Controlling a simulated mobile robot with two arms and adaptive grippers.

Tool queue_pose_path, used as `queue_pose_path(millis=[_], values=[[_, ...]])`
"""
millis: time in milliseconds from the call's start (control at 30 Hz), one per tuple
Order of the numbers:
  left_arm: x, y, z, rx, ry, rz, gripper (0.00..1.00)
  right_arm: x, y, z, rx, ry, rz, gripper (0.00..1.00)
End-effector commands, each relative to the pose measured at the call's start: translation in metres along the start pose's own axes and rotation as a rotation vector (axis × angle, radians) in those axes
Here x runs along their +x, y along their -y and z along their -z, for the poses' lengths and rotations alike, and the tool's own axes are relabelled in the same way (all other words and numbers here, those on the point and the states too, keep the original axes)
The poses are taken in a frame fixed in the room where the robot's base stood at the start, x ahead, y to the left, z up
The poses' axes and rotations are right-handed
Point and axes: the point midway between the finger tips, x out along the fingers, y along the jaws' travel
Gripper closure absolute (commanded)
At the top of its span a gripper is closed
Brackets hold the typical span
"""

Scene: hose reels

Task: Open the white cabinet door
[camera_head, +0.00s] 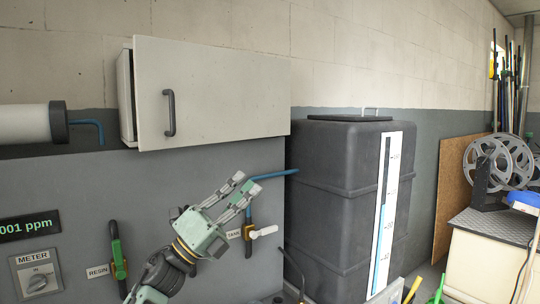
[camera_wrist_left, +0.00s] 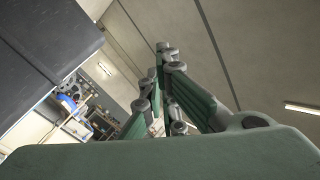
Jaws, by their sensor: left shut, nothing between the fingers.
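The white cabinet door (camera_head: 215,95) is on the wall at upper left in the head view. Its dark, upright bar handle (camera_head: 169,113) is near the door's left edge. My left gripper (camera_head: 246,185) is below the door and to the right of the handle, apart from both, pointing up and right. It is shut and empty. Its fingers also show in the left wrist view (camera_wrist_left: 165,62). My right gripper is not seen.
A large dark tank (camera_head: 345,210) with a level gauge (camera_head: 385,212) stands at right. Reels (camera_head: 500,160) stand far right. The space before the door is clear.

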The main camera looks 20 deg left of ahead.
Motion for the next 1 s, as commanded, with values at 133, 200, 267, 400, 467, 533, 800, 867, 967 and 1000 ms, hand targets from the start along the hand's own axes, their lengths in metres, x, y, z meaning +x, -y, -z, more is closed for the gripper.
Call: queue_pose_path(millis=[133, 200, 267, 400, 467, 533, 800, 867, 967, 1000], values=[[0.023, 0.051, -0.01, 0.284, -0.265, 0.095, 1.0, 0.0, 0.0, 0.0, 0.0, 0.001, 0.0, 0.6], [0.024, 0.07, -0.014, 0.405, -0.388, 0.123, 1.0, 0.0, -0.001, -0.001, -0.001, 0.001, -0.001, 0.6], [0.021, 0.085, -0.018, 0.5, -0.49, 0.142, 1.0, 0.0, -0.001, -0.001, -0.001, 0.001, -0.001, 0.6], [0.003, 0.111, -0.032, 0.672, -0.694, 0.161, 1.0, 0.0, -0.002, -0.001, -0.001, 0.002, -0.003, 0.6], [-0.006, 0.119, -0.038, 0.721, -0.76, 0.163, 1.0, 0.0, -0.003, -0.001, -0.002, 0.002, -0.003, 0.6], [-0.015, 0.126, -0.043, 0.759, -0.819, 0.163, 1.0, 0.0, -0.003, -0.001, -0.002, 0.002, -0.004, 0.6], [-0.022, 0.133, -0.041, 0.799, -0.896, 0.166, 1.0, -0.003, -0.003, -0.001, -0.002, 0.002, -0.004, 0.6], [-0.016, 0.132, -0.034, 0.799, -0.897, 0.168, 1.0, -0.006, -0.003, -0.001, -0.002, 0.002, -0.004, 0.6], [-0.004, 0.129, -0.02, 0.796, -0.896, 0.169, 1.0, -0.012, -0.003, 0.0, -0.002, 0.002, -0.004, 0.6], [0.002, 0.128, -0.014, 0.797, -0.895, 0.169, 1.0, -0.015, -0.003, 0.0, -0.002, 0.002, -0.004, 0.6]])
